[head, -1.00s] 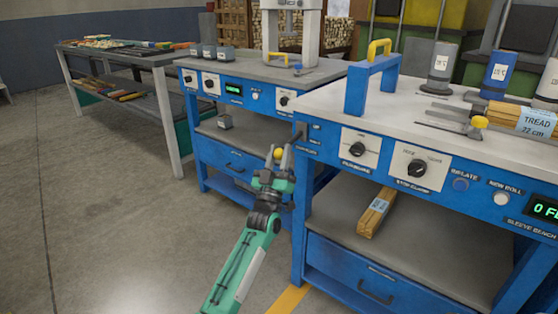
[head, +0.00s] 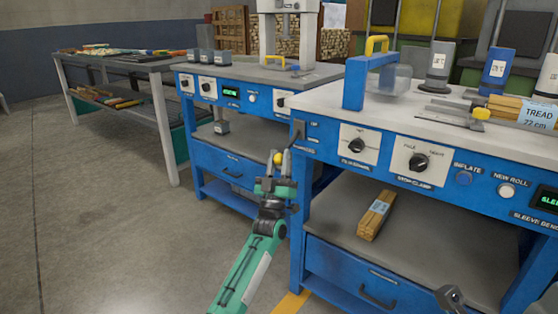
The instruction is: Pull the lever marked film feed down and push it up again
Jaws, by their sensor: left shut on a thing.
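The film feed lever is on the left end of the front blue bench; its yellow ball knob (head: 278,158) stands out to the left, below the dark lever mount. A small "UP" mark shows above the partly hidden film feed label. My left gripper (head: 280,158) is shut on the knob, with one grey finger on each side. A grey end part at the lower right edge looks like my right gripper (head: 452,298); its jaw state is unclear.
A clear film sleeve (head: 396,80) is beside the blue arch (head: 355,88) on the benchtop. A labelled wood bundle (head: 375,215) lies on the shelf below. Another blue bench (head: 225,155) stands behind my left gripper. Floor at left is clear.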

